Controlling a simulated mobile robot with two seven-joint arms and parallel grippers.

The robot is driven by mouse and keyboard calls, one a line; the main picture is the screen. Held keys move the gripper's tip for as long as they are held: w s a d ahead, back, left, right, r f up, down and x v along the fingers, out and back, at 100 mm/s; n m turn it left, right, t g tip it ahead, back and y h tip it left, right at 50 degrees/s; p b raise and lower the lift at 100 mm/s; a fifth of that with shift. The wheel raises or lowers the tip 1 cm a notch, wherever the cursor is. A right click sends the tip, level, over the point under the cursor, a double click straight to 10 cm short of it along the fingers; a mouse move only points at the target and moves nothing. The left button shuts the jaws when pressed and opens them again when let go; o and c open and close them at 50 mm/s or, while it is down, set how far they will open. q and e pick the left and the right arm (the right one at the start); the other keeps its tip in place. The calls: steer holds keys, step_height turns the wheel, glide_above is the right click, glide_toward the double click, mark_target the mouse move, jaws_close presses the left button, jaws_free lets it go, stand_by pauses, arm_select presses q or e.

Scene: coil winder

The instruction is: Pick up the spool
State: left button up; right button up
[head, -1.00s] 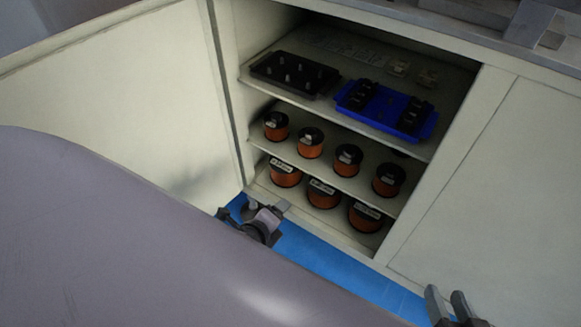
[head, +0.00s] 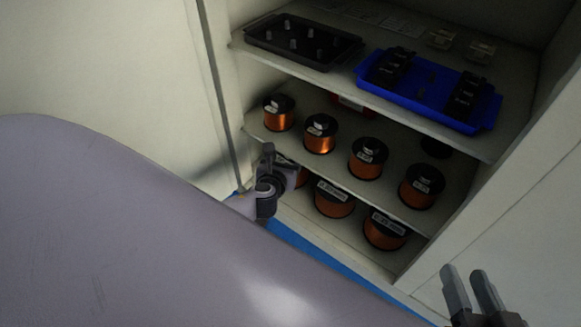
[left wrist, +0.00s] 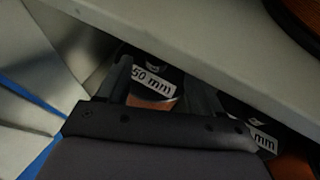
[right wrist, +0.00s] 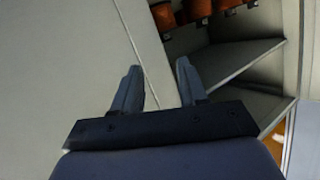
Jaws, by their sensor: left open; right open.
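Copper-wound spools with black flanges stand in an open cabinet. Several spools (head: 319,137) are on the middle shelf, and larger ones (head: 333,200) are on the bottom level. My left gripper (head: 268,158) is at the cabinet's left opening, partly covering the leftmost bottom spool. In the left wrist view, its open fingers (left wrist: 163,78) are on either side of a spool labelled "50 mm" (left wrist: 153,80), under a shelf edge; contact cannot be told. A neighbouring spool (left wrist: 262,138) is partly hidden by the right finger. My right gripper (head: 466,275) is open and empty, outside the cabinet at lower right.
The upper shelf holds a black pegged tray (head: 268,42) and a blue tray (head: 415,100) with black parts. The middle shelf (left wrist: 190,52) overhangs the left gripper closely. A cabinet door (head: 120,70) is at the left. A blue floor strip (head: 310,250) runs in front.

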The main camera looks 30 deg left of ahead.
mark_target(288, 161)
arm_select(q)
steer(key=b+x, duration=0.2)
steer(key=x, duration=0.1)
steer(key=shift+a+f, duration=0.1)
steer(key=shift+f, duration=0.3)
steer(key=shift+w+a, duration=0.15)
steer(key=shift+w, duration=0.3)
arm_select(e)
steer(key=shift+s+d+r+n+t, duration=0.1)
steer(key=shift+s+d+n+t, duration=0.15)
steer(key=shift+d+n+t, duration=0.45)
steer(key=shift+d, duration=0.1)
arm_select(q)
jaws_close()
steer(key=shift+w+r, duration=0.15)
steer(key=shift+r, duration=0.1)
